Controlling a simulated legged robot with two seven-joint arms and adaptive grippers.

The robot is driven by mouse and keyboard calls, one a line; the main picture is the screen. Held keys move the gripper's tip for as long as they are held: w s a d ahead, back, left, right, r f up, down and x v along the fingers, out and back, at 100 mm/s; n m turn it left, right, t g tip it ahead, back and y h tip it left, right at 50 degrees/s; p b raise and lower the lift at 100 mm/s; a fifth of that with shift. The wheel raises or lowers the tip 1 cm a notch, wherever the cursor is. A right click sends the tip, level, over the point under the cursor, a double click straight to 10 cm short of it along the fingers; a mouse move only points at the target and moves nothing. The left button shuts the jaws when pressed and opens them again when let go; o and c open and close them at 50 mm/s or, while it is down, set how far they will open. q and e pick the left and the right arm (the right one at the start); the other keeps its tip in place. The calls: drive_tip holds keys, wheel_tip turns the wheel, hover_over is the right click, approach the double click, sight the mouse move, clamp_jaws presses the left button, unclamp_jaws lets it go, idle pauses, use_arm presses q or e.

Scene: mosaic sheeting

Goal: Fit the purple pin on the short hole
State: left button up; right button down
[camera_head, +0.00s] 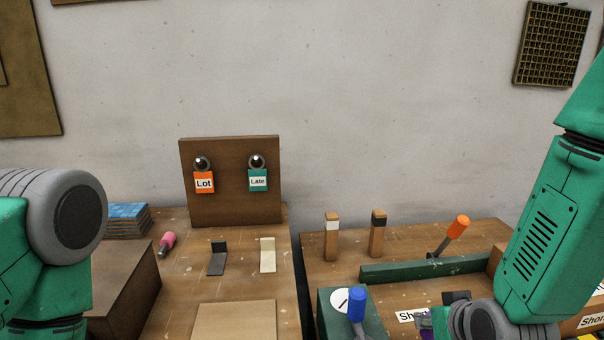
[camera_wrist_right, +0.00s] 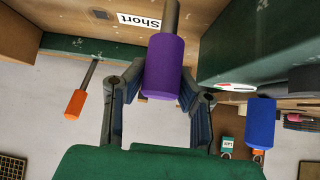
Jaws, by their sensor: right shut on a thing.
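The purple pin (camera_wrist_right: 163,68) has a thick purple handle and a grey shaft that runs up past the top edge of the right wrist view. My right gripper (camera_wrist_right: 160,84) is shut on its handle, with one finger on each side. In the head view this gripper (camera_head: 438,319) is low at the right, with a little purple showing. A white "Short" label (camera_wrist_right: 138,20) on the brown board is beside the shaft; it also shows, partly covered, in the head view (camera_head: 408,316). The short hole and the shaft's tip are hidden. My left gripper is out of view.
A blue-handled pin (camera_head: 357,306) stands at the green block (camera_head: 333,306). An orange-handled pin (camera_head: 458,228) leans behind the green rail (camera_head: 400,268). Two wooden posts (camera_head: 332,238) stand further back. A brown panel (camera_head: 230,205) bears "Lot" and "Late" tags.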

drive_tip(key=shift+s+a+f, duration=0.1)
drive_tip(key=shift+s+a, duration=0.25)
drive_tip(key=shift+a, duration=0.35)
drive_tip(key=w+d, duration=0.3)
drive_tip(key=d, duration=0.6)
wheel_tip(320, 180, down, 9)
drive_tip(key=b, duration=0.2)
drive_tip(key=shift+a+r+n, duration=0.2)
drive_tip(key=shift+a+n, duration=0.1)
drive_tip(key=shift+a, duration=0.1)
drive_tip(key=c, duration=1.3)
unclamp_jaws()
